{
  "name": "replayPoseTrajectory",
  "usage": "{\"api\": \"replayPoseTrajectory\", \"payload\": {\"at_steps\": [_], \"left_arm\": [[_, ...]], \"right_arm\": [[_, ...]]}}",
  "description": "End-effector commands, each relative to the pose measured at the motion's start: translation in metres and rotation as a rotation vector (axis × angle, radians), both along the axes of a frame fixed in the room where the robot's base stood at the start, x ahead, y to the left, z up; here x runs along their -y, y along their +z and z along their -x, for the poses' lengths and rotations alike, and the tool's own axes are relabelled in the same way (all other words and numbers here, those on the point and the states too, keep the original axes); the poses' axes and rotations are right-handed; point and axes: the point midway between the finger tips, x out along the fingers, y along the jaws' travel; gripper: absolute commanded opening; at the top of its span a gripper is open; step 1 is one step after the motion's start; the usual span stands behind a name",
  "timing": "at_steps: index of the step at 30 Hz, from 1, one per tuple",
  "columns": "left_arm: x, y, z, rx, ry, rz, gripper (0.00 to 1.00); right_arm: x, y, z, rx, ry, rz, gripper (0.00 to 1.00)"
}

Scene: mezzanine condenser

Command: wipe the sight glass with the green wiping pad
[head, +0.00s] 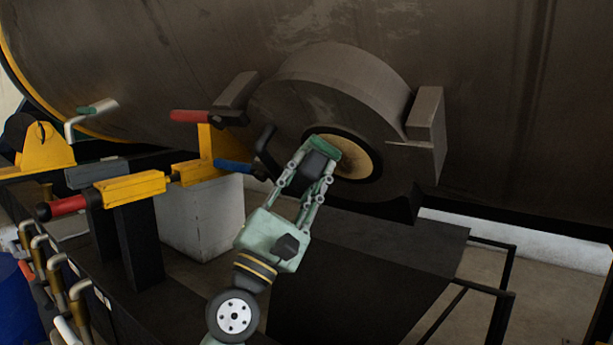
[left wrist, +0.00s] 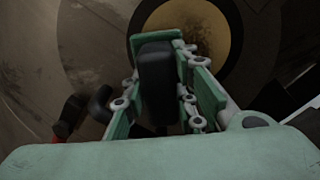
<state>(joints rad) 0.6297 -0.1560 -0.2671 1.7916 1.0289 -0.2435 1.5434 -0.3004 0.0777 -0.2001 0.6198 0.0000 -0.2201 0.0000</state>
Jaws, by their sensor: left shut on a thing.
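The sight glass (head: 360,160) is a round tan disc with darker smudges, set in a thick dark ring on the big vessel. It also shows in the left wrist view (left wrist: 218,38), at the top. My left gripper (head: 316,170) is shut on the black handle (head: 314,165) of the green wiping pad (head: 325,149). The pad is in front of the left part of the glass and hides some of it. I cannot tell whether the pad touches the glass. In the left wrist view the black handle (left wrist: 157,80) stands between the fingers. My right gripper is not in view.
A black curved handle (head: 266,150) sticks out left of the ring. Red (head: 190,116) and blue (head: 234,166) levers and yellow fittings (head: 134,188) stand further left. A dark block (head: 427,122) juts out at the ring's right. A black railing (head: 500,290) is at lower right.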

Motion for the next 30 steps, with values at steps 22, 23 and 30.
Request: {"api": "replayPoseTrajectory", "payload": {"at_steps": [22, 23, 30], "left_arm": [[-0.023, -0.040, 0.030, -0.011, 0.002, -0.004, 0.00], [-0.023, -0.040, 0.030, -0.011, 0.002, -0.004, 0.00], [-0.025, -0.045, 0.033, -0.012, 0.002, -0.004, 0.00]], "right_arm": [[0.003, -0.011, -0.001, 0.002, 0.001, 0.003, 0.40], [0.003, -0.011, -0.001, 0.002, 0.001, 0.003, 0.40], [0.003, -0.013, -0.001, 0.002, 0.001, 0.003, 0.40]]}}
